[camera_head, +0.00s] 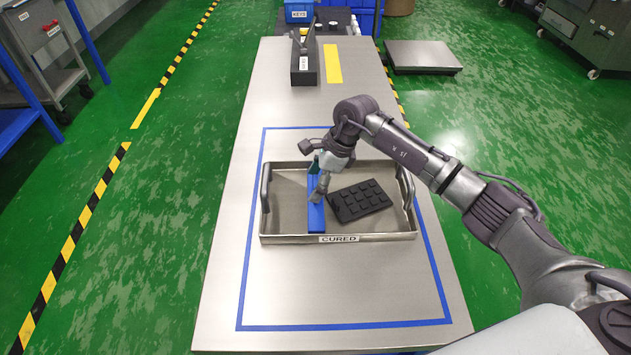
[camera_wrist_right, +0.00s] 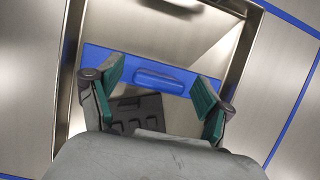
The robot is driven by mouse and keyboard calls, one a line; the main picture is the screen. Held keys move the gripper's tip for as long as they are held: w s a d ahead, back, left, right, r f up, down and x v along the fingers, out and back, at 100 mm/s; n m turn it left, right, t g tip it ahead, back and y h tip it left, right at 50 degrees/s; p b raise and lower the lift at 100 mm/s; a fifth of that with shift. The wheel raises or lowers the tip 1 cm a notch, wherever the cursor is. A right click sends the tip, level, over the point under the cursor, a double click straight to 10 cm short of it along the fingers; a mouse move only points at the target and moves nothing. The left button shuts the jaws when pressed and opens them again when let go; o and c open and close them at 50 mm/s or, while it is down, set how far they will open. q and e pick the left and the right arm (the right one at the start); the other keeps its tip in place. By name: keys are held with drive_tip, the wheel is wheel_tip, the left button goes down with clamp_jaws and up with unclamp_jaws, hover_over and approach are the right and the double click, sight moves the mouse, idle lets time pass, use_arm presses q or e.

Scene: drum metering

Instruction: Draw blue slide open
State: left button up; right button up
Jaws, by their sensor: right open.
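The blue slide (camera_head: 316,218) is a flat blue bar lying across the metal tray labelled CURED (camera_head: 378,237), to the left of a black moulded block (camera_head: 359,201). In the wrist view the blue slide (camera_wrist_right: 103,56) has a raised blue grip (camera_wrist_right: 160,78) on it. My right gripper (camera_head: 318,190) is over the slide, and its arm hides the slide's far part. In the wrist view its green-padded fingers (camera_wrist_right: 158,88) are spread, one on each side of the raised grip, with nothing between them held. My left gripper is not in view.
The tray has raised side handles and stands inside a blue taped outline (camera_head: 341,326) on a steel table (camera_head: 225,290). A dark block stand (camera_head: 304,72) and a yellow strip (camera_head: 333,64) are at the table's far end. The near table surface is clear.

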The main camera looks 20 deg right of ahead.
drive_tip(key=shift+c, duration=0.3)
clamp_jaws()
drive_tip(key=a, duration=0.2)
drive_tip(key=w+a+b, duration=0.1)
drive_tip(key=a, duration=0.3)
drive_tip(key=shift+w+a, duration=0.1)
drive_tip(key=shift+w, duration=0.3)
drive_tip(key=shift+o, duration=0.3)
unclamp_jaws()
